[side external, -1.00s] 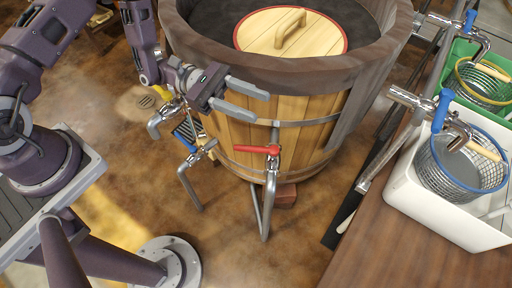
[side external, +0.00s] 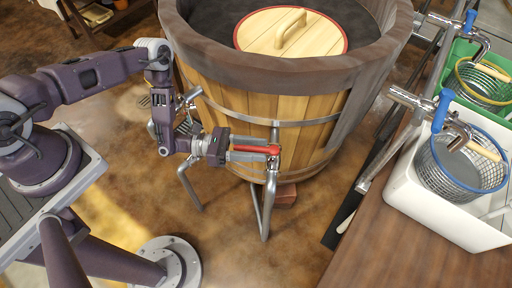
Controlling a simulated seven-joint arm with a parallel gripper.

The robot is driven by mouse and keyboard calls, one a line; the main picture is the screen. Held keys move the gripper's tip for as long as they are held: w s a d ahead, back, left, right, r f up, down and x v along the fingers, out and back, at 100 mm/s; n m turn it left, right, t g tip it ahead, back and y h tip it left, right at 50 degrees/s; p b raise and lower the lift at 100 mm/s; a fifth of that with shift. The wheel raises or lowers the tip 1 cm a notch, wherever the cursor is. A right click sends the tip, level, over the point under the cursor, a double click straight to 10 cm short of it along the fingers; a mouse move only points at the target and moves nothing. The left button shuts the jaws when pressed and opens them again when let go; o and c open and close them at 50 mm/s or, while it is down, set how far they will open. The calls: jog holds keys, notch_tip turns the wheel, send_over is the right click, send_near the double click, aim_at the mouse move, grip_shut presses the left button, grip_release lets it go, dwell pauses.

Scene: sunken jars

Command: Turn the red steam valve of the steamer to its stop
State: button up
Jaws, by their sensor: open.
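The wooden steamer barrel (side external: 225,125) stands in the middle of the side external view, with a dark thick rim and a round wooden lid (side external: 320,38). The red steam valve handle (side external: 258,149) is on a metal pipe at the barrel's front, lying roughly level and pointing left. My gripper (side external: 250,151) has come in from the left, level, with its grey fingers along the red handle. The fingers are open and overlap the handle in the picture. Whether they touch it I cannot tell. My gripper hides part of the pipes behind it.
Other metal pipes (side external: 188,185) stand left of the red valve, close below my gripper. At the right are a white sink (side external: 425,205) with a blue-rimmed basket (side external: 463,165), a green bin (side external: 455,62) and blue-handled taps. Brown floor (side external: 225,250) in front is clear.

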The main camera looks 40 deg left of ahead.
grip_shut()
dwell(1.4)
